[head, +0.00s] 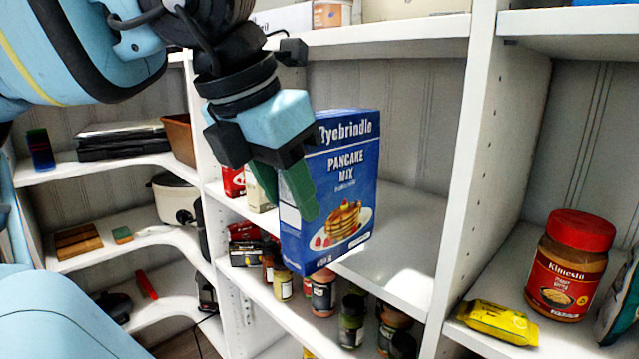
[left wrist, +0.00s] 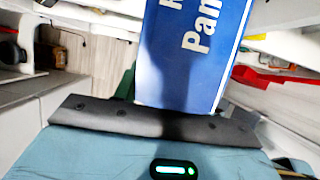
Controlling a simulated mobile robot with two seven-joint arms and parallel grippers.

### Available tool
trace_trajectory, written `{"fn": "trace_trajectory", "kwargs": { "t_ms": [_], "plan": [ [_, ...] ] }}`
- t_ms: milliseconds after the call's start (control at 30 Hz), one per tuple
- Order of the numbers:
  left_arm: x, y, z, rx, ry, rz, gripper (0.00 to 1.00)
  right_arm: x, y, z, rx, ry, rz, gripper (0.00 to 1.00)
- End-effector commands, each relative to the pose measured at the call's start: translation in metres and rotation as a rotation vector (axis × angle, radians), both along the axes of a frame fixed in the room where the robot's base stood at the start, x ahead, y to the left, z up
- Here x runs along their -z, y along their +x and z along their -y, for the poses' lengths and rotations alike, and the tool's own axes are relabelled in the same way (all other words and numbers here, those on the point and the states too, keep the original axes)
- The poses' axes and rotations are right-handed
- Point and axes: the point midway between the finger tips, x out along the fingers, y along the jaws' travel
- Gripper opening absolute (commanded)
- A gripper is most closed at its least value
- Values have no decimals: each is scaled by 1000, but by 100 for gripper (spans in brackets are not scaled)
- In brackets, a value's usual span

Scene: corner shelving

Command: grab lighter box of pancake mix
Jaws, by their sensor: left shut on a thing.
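A blue box of pancake mix (head: 345,180), printed "Ryebrindle Pancake Mix" with a stack of pancakes, hangs in front of the middle shelf in the head view. My left gripper (head: 300,185) is shut on its left side, with one green finger across the front face. The box is slightly tilted and appears clear of the shelf. In the left wrist view the blue box (left wrist: 195,60) rises from between the fingers, its lettering turned sideways. My right gripper is not in view.
Red and cream boxes (head: 262,190) stand behind the gripper on the middle shelf (head: 410,230). Several jars (head: 323,292) fill the shelf below. A red-lidded jar (head: 572,265) and a yellow packet (head: 498,322) sit at right, past an upright panel (head: 475,150). The middle shelf's right part is clear.

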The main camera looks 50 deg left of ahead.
Motion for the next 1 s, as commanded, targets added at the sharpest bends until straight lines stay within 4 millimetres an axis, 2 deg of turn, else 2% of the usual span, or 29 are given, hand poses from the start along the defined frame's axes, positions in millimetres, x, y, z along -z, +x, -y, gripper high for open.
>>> {"fn": "trace_trajectory", "kwargs": {
  "t_ms": [200,400,600,1000],
  "plan": [
    [-3,-34,4,1,0,4,20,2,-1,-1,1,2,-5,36],
    [-5,-53,7,1,0,1,20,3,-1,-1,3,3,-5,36],
    [-5,-59,8,0,0,0,20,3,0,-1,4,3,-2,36],
    [-5,-59,8,0,0,-1,20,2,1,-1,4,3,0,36]
  ]
}}
